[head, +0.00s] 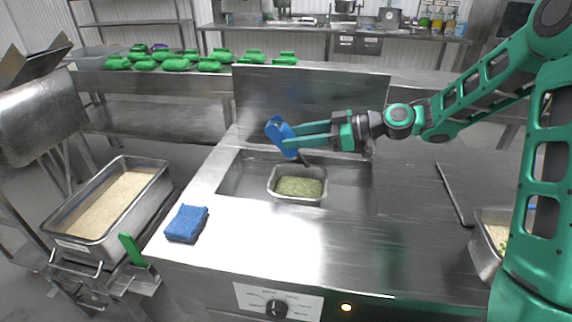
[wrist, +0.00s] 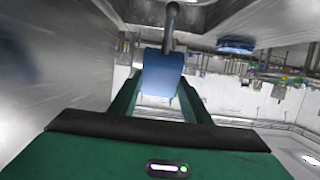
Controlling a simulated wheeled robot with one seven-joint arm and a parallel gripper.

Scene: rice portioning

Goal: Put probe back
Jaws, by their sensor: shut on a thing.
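The probe (head: 277,128) has a blue handle and a thin dark rod that slants down and to the right. My gripper (head: 291,137) is shut on the blue handle, above the pan and the sunken well. In the wrist view the probe (wrist: 161,72) sits between both fingers of my gripper (wrist: 158,95), and its grey rod extends away at the top. The metal pan (head: 297,199) of greenish food stands in the well. The rod's tip is just above the pan's back edge; I cannot tell if it touches. A blue block (head: 186,224) lies on the counter's left front.
A large tray (head: 88,241) of grain stands at the left. Another pan (head: 487,263) sits at the right beside my arm. An upright steel panel (head: 310,90) rises behind the well. Several green items (head: 178,65) lie on the back table.

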